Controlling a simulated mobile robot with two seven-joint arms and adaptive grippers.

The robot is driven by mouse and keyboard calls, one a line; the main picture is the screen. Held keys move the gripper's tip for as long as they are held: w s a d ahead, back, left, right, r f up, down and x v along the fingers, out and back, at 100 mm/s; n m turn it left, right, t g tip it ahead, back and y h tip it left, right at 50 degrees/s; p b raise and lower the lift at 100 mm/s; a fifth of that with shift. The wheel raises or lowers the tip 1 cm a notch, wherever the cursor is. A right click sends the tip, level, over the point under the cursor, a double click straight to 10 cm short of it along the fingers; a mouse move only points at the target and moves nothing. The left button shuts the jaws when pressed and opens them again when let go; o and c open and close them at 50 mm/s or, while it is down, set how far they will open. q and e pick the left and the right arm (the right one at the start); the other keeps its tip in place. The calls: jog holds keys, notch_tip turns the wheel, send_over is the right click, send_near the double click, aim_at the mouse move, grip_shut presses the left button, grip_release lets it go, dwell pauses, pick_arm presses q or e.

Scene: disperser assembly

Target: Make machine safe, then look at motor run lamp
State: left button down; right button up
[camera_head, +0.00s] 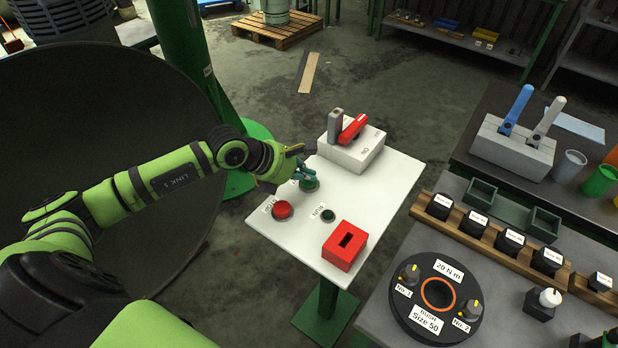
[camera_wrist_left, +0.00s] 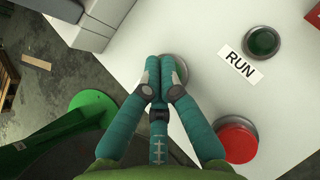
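The white control panel (camera_head: 375,205) stands in the middle of the head view. On it are a red mushroom button (camera_head: 283,210) and a small dark green motor run lamp (camera_head: 328,215) labelled RUN. The lamp looks unlit; it also shows in the left wrist view (camera_wrist_left: 263,41), as does the red button (camera_wrist_left: 238,141). A light grey box (camera_head: 352,152) at the back carries a red handle (camera_head: 352,128) and an ON mark. My left gripper (camera_head: 306,165) is over the panel's left side, its fingertips together in front of a round grey-rimmed fitting (camera_wrist_left: 181,68), mostly hidden. I cannot tell whether they touch.
A red slotted box (camera_head: 344,246) sits at the panel's front right. A bench to the right holds a black round fixture (camera_head: 437,297) and a wooden rack (camera_head: 490,234) of black blocks. A green post (camera_head: 185,60) stands behind my left arm.

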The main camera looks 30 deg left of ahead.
aim_at(305, 183)
pick_arm(q)
jog(key=shift+f+b, duration=0.3)
jog(key=shift+f, duration=0.2)
jog(key=shift+s+r, duration=0.1)
jog(key=shift+r+p, duration=0.85)
jog(key=shift+r, duration=0.4)
jog(key=shift+r, duration=0.1)
jog(key=shift+r+p, duration=1.45)
jog(key=shift+r, duration=1.05)
jog(key=shift+f, duration=0.15)
